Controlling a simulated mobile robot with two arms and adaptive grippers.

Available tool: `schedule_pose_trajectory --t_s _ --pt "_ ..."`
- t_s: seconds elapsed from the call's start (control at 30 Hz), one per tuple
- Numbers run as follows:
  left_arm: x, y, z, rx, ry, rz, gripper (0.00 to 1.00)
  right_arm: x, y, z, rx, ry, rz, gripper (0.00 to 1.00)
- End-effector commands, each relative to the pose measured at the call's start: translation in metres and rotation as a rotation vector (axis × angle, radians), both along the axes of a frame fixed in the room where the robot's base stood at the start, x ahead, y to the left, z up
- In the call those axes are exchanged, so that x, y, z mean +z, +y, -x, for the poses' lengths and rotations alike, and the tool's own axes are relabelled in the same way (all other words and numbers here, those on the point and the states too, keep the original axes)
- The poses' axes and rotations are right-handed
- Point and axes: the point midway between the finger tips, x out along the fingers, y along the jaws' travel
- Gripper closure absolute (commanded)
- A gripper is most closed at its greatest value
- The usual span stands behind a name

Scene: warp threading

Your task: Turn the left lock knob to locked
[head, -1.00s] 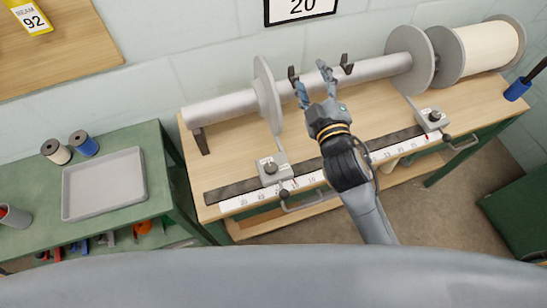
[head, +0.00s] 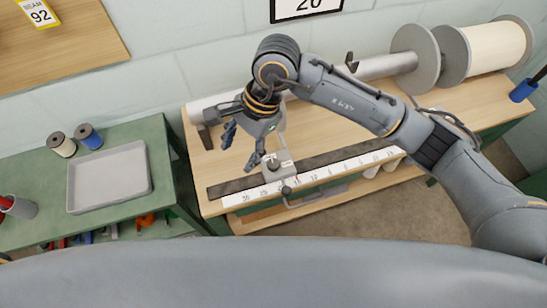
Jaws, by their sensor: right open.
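My left gripper is not in view.
The beam tube (head: 387,66) and right flange (head: 416,58) lie behind. A grey tray (head: 109,177) and two spools stand on the green table at left.

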Motion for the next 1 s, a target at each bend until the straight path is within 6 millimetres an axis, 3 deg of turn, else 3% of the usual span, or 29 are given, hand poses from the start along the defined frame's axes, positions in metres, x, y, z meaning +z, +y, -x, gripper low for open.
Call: schedule_pose_trajectory --t_s 0.1,0.23,0.47,0.8,1.0 --pt "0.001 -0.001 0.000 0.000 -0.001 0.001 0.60 -0.004 -0.042 -0.030 0.045 -0.128 0.211 0.45" --pt "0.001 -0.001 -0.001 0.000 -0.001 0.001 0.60 -0.003 -0.064 -0.045 0.063 -0.185 0.324 0.45" --pt "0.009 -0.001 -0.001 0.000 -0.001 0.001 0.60 -0.024 -0.069 -0.046 0.066 -0.188 0.345 0.45" --pt "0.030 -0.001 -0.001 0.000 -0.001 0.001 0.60 -0.095 -0.068 -0.045 0.066 -0.185 0.342 0.45" --pt "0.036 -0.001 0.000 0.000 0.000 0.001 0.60 -0.126 -0.067 -0.045 0.065 -0.187 0.340 0.45"
